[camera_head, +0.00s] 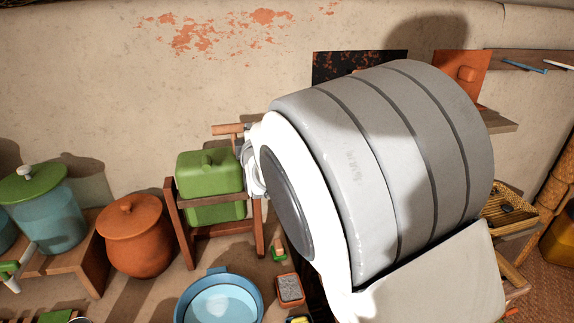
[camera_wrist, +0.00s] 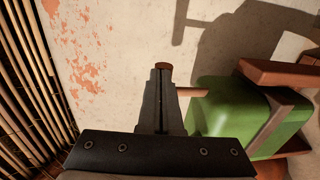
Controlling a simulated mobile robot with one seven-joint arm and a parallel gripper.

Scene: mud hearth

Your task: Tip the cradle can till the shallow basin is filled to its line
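The cradle can is a green box-shaped can (camera_head: 209,172) in a wooden cradle (camera_head: 176,224), left of my arm in the head view. It looks upright there. In the wrist view the green can (camera_wrist: 232,112) fills the right side, and a wooden peg (camera_wrist: 193,92) reaches from it toward my fingers. A wooden handle (camera_head: 228,129) shows above the can. My gripper (camera_wrist: 161,72) looks shut, its fingertips at the handle's round end (camera_wrist: 164,66); contact is unclear. The shallow blue basin (camera_head: 189,293) sits below the can, pale blue inside; its line and level are unclear.
An orange lidded pot (camera_head: 135,238) and a green-lidded blue jar (camera_head: 48,215) stand left of the cradle. A small orange tray (camera_head: 290,289) lies right of the basin. A yellow basket (camera_head: 512,208) is at the right. My arm hides the middle.

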